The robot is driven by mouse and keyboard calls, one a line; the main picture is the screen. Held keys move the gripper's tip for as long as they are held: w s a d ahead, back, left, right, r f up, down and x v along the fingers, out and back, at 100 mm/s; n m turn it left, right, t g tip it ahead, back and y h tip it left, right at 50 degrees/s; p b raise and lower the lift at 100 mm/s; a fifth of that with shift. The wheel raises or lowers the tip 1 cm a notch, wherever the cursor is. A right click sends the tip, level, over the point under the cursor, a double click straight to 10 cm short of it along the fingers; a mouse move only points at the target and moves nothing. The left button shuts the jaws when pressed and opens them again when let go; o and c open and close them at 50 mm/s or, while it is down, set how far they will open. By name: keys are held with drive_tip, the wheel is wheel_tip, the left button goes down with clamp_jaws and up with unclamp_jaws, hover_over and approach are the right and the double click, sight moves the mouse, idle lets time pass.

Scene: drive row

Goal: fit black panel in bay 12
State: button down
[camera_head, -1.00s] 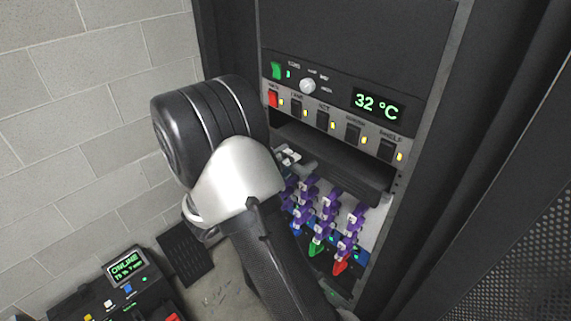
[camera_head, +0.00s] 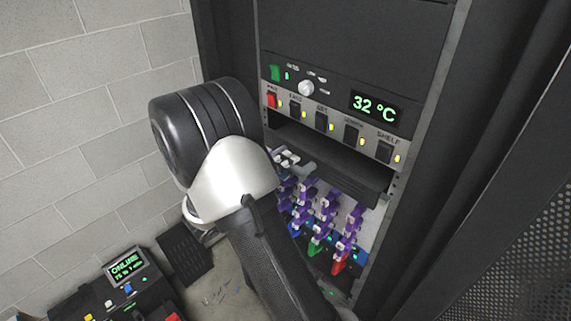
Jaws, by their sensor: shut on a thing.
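My arm's black and silver links fill the middle of the view and hide what lies behind them. I cannot make out my gripper's fingers or what is between them. A dark ridged flat panel (camera_head: 183,254) shows at the lower left, just beyond my arm; I cannot tell whether it is the task's black panel or whether anything holds it. The rack (camera_head: 350,45) stands at the right. A dark recess with a black shelf-like front (camera_head: 335,168) lies below its switch row. No bay number is readable, so I cannot tell which bay is 12.
The switch strip (camera_head: 338,132) and a 32 °C display (camera_head: 374,106) sit above the recess. Purple connectors (camera_head: 328,205) with coloured ends crowd the area below it. A console reading ONLINE (camera_head: 124,267) stands lower left, by a block wall (camera_head: 90,100). A perforated door (camera_head: 515,260) is at right.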

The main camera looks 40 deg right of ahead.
sight(299, 155)
drive_tip(key=shift+d+r+p, duration=0.1)
drive_tip(key=shift+d+p, duration=0.25)
drive_tip(key=shift+p, duration=0.1)
idle(0.4)
drive_tip(key=shift+w+d+p, duration=0.1)
drive_tip(key=shift+d+p, duration=0.4)
drive_tip(key=shift+d, duration=0.65)
drive_tip(key=shift+d, duration=0.15)
drive_tip(key=shift+w+d, duration=0.15)
drive_tip(key=shift+d, duration=0.95)
drive_tip(key=shift+d+p, duration=0.15)
drive_tip(key=shift+p, duration=0.15)
drive_tip(key=shift+d, duration=0.75)
drive_tip(key=shift+w+d, duration=0.1)
drive_tip(key=shift+p, duration=0.45)
